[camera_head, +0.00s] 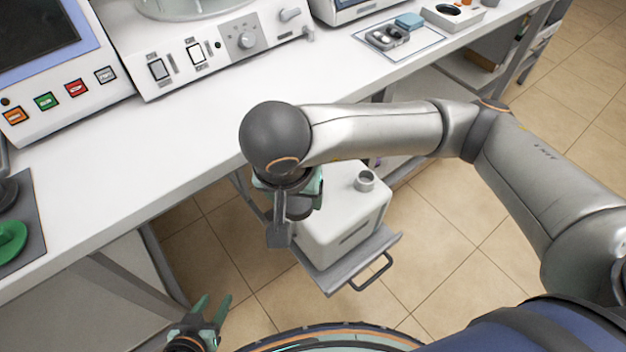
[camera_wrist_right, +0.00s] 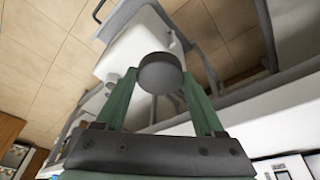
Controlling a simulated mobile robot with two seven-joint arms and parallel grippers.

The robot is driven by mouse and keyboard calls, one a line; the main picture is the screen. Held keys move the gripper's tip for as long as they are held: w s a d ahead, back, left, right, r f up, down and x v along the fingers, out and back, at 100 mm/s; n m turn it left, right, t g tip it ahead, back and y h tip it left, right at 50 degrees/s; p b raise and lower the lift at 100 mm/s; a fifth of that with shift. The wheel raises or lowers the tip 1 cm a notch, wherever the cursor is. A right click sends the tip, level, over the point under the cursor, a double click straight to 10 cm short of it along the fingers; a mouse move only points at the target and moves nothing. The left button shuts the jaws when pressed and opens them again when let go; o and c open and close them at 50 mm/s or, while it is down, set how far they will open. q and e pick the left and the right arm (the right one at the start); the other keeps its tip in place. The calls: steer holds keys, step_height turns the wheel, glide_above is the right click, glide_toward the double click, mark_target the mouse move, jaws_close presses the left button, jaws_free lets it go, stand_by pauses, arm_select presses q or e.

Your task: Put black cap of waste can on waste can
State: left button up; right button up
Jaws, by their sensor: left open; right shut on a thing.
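The white waste can (camera_head: 345,222) stands below bench height, with its short open neck (camera_head: 365,181) on top toward the right. The can also shows in the right wrist view (camera_wrist_right: 128,47), behind the cap. My right gripper (camera_head: 292,200) is shut on the round black cap (camera_wrist_right: 160,74), held between its green fingers. In the head view the right gripper hangs over the left part of the can, left of the neck and apart from it. It partly hides the can. My left gripper (camera_head: 212,312) is open and empty, low at the bottom left.
A grey tray with a handle (camera_head: 372,272) carries the can beside the white bench (camera_head: 190,130). Instruments with buttons and switches (camera_head: 215,50) stand along the bench back. A green object (camera_head: 10,240) lies on a dark mat at left. Tiled floor (camera_head: 440,230) is clear at right.

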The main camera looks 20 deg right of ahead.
steer(key=shift+w+d+f, duration=0.1)
steer(key=shift+w+f, duration=0.1)
steer(key=shift+f, duration=0.05)
steer(key=w+d+f, duration=0.2)
steer(key=w, duration=0.1)
steer(key=w+d+f, duration=0.2)
steer(key=w+f, duration=0.1)
steer(key=w, duration=0.1)
steer(key=w+d+f+b, duration=0.1)
steer(key=w+d+f, duration=0.1)
steer(key=w+f, duration=0.1)
steer(key=shift+w+f, duration=0.1)
steer(key=shift+w, duration=0.2)
steer(key=shift+w+d+f, duration=0.2)
steer(key=shift+w+f, duration=0.15)
steer(key=shift+f, duration=0.15)
steer(key=shift+s+x, duration=0.1)
steer(key=shift+x, duration=0.7)
steer(key=shift+s+x, duration=0.15)
steer(key=shift+x, duration=0.7)
steer(key=shift+a+f, duration=0.1)
steer(key=shift+f, duration=0.05)
steer(key=shift+f+b, duration=0.15)
steer(key=shift+b, duration=0.2)
steer(key=o, duration=1.3)
